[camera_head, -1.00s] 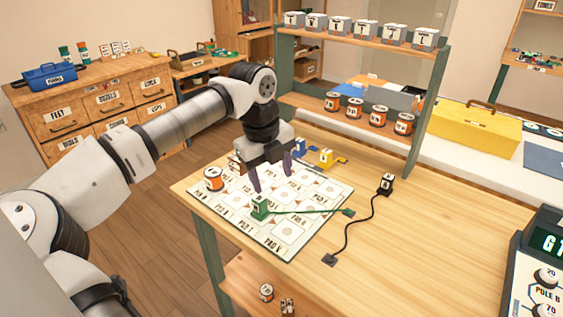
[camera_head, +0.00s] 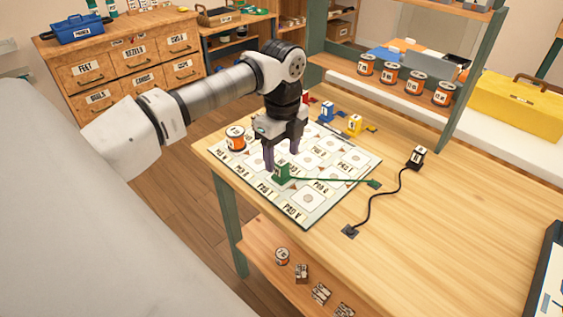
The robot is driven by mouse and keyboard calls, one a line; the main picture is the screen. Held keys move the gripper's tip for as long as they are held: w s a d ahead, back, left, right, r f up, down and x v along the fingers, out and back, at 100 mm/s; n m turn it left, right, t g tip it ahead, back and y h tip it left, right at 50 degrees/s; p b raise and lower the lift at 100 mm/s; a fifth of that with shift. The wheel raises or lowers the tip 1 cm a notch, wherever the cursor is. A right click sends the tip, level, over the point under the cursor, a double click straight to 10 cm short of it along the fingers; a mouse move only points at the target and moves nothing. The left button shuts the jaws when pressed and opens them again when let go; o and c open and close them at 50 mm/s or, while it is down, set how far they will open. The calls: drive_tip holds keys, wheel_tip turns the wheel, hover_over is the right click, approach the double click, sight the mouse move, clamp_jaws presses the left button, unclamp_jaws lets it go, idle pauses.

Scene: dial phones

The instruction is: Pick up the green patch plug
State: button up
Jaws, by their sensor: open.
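The plug's upper rear is partly hidden.
An orange and white spool (camera_head: 236,139) stands left of my gripper. Blue (camera_head: 326,111) and yellow (camera_head: 354,124) plugs stand behind it, with a red one partly hidden.

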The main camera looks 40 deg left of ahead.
sight(281, 162)
wheel_tip(281, 162, down, 5)
drive_tip(key=shift+s+r+b, duration=0.1)
drive_tip(key=shift+s+b, duration=0.05)
drive_tip(key=shift+b, duration=0.8)
drive_tip(key=shift+r, duration=0.1)
drive_tip(key=shift+c, duration=0.3)
drive_tip(key=c, duration=1)
